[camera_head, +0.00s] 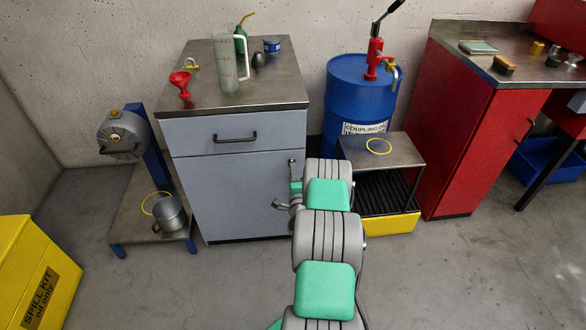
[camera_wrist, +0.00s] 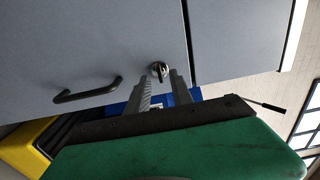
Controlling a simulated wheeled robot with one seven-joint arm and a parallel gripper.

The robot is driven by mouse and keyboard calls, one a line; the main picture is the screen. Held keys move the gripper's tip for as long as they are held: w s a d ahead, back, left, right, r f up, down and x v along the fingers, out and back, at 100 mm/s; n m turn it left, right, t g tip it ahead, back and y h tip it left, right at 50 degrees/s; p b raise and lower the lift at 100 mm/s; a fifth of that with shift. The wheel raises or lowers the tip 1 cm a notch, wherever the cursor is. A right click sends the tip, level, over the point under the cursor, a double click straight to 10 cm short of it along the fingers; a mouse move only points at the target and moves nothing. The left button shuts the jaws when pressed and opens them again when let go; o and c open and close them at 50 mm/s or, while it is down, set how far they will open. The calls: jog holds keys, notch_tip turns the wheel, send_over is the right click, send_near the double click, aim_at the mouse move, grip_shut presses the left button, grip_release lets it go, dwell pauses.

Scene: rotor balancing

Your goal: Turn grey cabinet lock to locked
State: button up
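The grey cabinet (camera_head: 226,195) stands against the wall, with a drawer above a lower door. In the wrist view, turned on its side, the door (camera_wrist: 110,40) fills the upper left. The lock (camera_wrist: 160,71) is a small round metal piece with a dark raised part, near the gap below the drawer. My gripper (camera_wrist: 161,78) is open, one finger on each side of the lock in the picture; I see no clear contact. In the head view my gripper (camera_head: 287,184) is at the door's right side, and my arm covers part of it.
The black door handle (camera_wrist: 88,90) sticks out near the lock. The drawer handle (camera_head: 236,137) is above. A blue barrel (camera_head: 350,95) and a small metal-topped stand (camera_head: 400,152) are close on the right.

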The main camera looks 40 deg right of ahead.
jog(key=shift+x, duration=1.1)
jog(key=shift+c, duration=0.2)
grip_shut()
